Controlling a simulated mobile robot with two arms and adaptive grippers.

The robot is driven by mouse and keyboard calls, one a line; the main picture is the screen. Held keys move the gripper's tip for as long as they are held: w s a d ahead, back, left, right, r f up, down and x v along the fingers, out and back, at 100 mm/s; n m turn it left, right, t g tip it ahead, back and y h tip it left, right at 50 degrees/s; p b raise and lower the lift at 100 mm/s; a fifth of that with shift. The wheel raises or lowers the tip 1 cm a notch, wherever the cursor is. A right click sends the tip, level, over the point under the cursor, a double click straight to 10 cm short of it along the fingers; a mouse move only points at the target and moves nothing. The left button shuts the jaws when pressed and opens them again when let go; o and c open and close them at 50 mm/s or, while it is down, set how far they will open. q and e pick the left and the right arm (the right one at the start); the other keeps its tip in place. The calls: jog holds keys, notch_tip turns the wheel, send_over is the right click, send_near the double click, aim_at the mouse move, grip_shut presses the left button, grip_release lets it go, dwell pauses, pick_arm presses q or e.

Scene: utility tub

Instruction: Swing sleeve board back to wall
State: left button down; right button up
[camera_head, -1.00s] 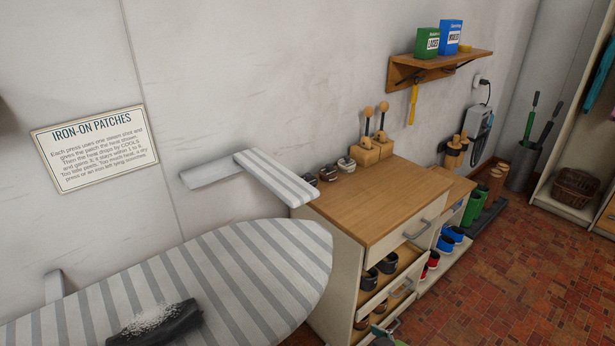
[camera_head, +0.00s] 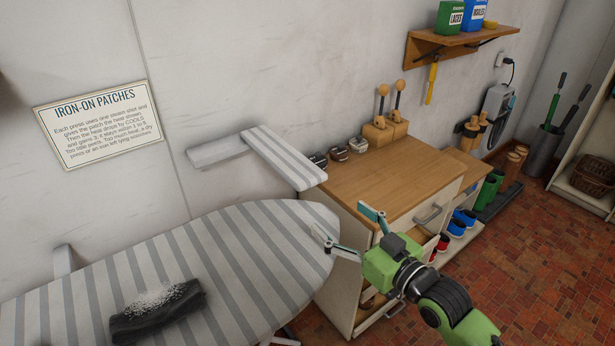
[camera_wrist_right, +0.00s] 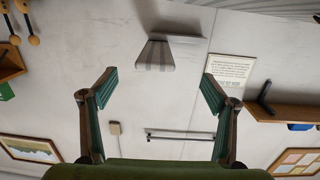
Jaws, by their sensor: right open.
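The sleeve board (camera_head: 283,157) is a narrow board in a grey and white striped cover. It stands out from the wall over the far edge of the ironing board, on a pale wall arm (camera_head: 217,152). In the right wrist view the sleeve board (camera_wrist_right: 155,55) shows end-on, above and between my fingers. My right gripper (camera_head: 348,229) is open and empty, over the ironing board's rounded end, nearer than the sleeve board and apart from it. Its two fingers (camera_wrist_right: 158,90) are spread wide in the wrist view. My left gripper is not seen.
The striped ironing board (camera_head: 245,255) fills the lower left, with a dark rolled item (camera_head: 158,313) on it. A wooden-topped cabinet (camera_head: 385,178) stands right of the sleeve board. A sign (camera_head: 98,124) hangs on the wall. Red tiled floor (camera_head: 500,270) is open at right.

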aim_at(307, 174)
jog(key=shift+t+y, duration=0.3)
jog(key=shift+y, duration=0.1)
jog(key=x, duration=0.5)
jog(key=r+p+x, duration=0.1)
jog(key=x, duration=0.3)
jog(key=d+r+p+x, duration=0.1)
jog(key=x, duration=0.4)
jog(key=shift+w+a, duration=0.25)
jog(key=shift+w, duration=0.3)
